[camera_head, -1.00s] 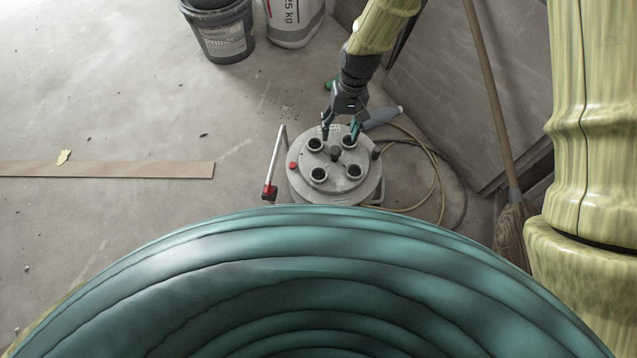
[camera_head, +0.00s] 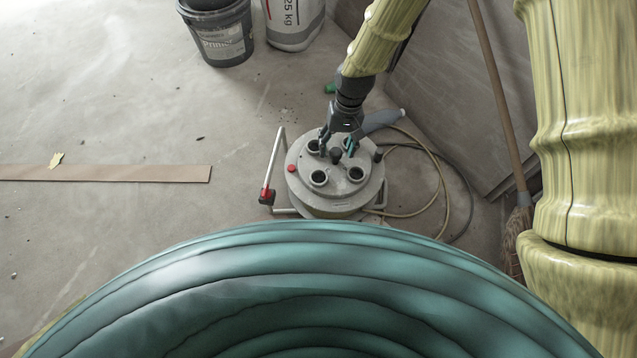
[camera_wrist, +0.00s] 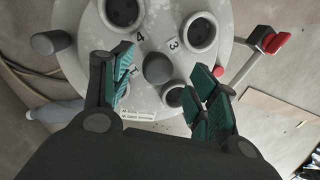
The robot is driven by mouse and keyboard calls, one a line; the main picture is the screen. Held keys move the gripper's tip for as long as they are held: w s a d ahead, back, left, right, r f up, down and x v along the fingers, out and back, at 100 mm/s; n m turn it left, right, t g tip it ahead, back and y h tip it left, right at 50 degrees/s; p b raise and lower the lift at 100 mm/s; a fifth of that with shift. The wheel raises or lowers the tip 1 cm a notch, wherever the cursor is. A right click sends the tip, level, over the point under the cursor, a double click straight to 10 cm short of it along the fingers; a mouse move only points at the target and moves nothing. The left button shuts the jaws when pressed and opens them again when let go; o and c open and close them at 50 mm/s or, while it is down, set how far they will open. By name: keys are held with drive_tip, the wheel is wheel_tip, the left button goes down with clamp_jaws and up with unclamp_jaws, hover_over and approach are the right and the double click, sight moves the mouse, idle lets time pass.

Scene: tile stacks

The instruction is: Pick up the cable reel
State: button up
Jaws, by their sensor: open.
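The cable reel (camera_head: 335,197) is a round grey drum with several dark sockets on its top face and a dark knob (camera_wrist: 157,68) at its centre. It stands on the floor with its metal frame and red-and-black clip at the left. My gripper (camera_head: 337,151) is over the reel's far half in the head view. In the wrist view my gripper (camera_wrist: 160,85) is open, its teal-padded fingers spread to either side of the centre knob. Nothing is held. I cannot tell whether the fingertips touch the reel. The gripper hides part of the far sockets.
A cable (camera_head: 441,190) loops on the floor right of the reel, with a grey bottle-like object (camera_head: 383,119) behind it. A broom (camera_head: 497,95) leans at the right. A bucket (camera_head: 221,38) and a white sack (camera_head: 293,22) stand at the back. A flat strip (camera_head: 110,173) lies left; floor there is mostly clear.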

sight(336, 150)
drive_tip(key=shift+f+b, duration=1)
drive_tip(key=shift+f, duration=0.8)
clamp_jaws()
drive_tip(key=shift+a+r, duration=0.1)
drive_tip(key=shift+r, duration=0.05)
